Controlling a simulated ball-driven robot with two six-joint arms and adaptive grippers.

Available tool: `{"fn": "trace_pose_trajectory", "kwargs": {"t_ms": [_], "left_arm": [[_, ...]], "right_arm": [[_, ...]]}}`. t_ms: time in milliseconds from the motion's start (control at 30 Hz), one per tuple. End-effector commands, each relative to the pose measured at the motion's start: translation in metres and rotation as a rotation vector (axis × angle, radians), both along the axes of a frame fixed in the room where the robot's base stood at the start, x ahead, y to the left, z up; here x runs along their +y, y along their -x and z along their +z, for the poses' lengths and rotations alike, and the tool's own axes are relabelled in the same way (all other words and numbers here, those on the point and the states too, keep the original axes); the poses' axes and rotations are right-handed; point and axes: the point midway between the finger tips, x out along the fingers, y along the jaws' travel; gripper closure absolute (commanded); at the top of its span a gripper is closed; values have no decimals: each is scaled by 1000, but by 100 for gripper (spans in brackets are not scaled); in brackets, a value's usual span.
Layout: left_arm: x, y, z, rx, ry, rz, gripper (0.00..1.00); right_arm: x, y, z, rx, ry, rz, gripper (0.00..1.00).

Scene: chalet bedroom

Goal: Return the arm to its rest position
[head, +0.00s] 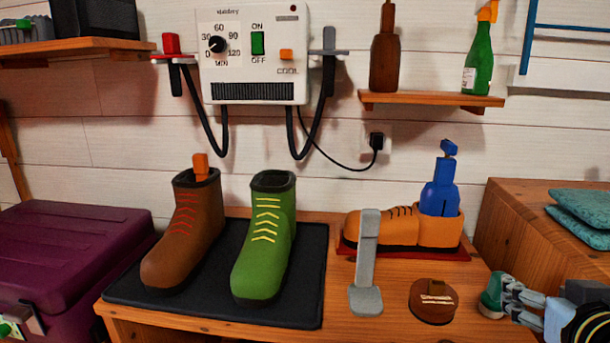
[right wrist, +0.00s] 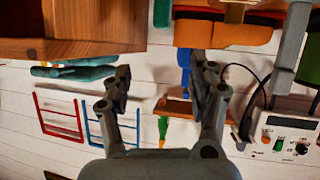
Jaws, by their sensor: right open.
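My right gripper (head: 512,302) comes in at the lower right of the head view, over the right end of the wooden bench (head: 390,325). In the right wrist view my right gripper (right wrist: 160,88) has its two fingers spread, with nothing held between them. A small green and white item (head: 491,296) shows just beside the fingertips in the head view; its contact with them cannot be told. My left gripper is not in view.
A brown boot (head: 185,240) and a green boot (head: 265,245) stand on a black mat (head: 313,270). An orange shoe (head: 380,229) with a blue insert sits on a red tray. A grey stand (head: 366,260) and brown disc (head: 432,310) are near my right gripper. A wooden cabinet (head: 520,235) stands right.

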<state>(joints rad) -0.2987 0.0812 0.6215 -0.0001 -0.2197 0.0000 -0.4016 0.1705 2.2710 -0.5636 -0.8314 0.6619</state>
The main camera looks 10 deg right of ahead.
Motion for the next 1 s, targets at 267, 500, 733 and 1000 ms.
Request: {"fn": "trace_pose_trajectory", "kwargs": {"t_ms": [267, 500, 733, 1000], "left_arm": [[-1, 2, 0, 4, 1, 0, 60], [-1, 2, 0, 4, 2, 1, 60], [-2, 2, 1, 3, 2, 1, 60], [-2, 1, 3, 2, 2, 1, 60]], "right_arm": [[23, 73, -53, 411, -64, 48, 40], [61, 143, -79, 747, -128, 221, 40], [81, 176, -113, 921, -165, 349, 40], [71, 174, -202, 952, -177, 332, 40]]}}
